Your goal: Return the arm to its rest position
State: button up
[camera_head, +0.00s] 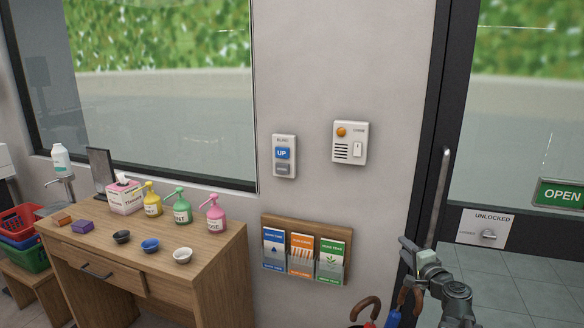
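My arm (456,300) rises from the bottom right edge, in front of the glass door. My gripper (411,254) is at the arm's upper left end, beside the dark door frame. It is small and seen at an angle, so I cannot tell whether its fingers are open or shut. No object is clearly visible in it.
A wooden counter (210,262) with pump bottles, small bowls and a tissue box (125,198) stands at left. A leaflet rack (340,240) hangs on the wall. Umbrella handles (365,306) stand close below my gripper. The door handle (441,185) is just above it.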

jog(key=s+a+f+n+g+y+p, duration=0.1)
jog(key=a+f+n+g+y, duration=0.2)
jog(key=a, duration=0.6)
jog(key=s+a+f+n+g+p, duration=0.15)
jog(key=a+n, duration=0.25)
jog(key=a, duration=0.6)
jog(key=a+f+n+g+y+p, duration=0.15)
jog(key=a+n+g, duration=0.25)
jog(key=a, duration=0.5)
jog(key=s+a+f+n+g+h, duration=0.25)
jog(key=s+f+g, duration=0.25)
jog(key=s+f, duration=0.25)
jog(key=s+d+f+n+g+h, duration=0.1)
jog(key=s+d+f+g+h, duration=0.1)
jog(key=s+d, duration=0.6)
jog(key=shift+d+f+g+h, duration=0.4)
jog(key=shift+g+h, duration=0.15)
jog(key=shift+h, duration=0.45)
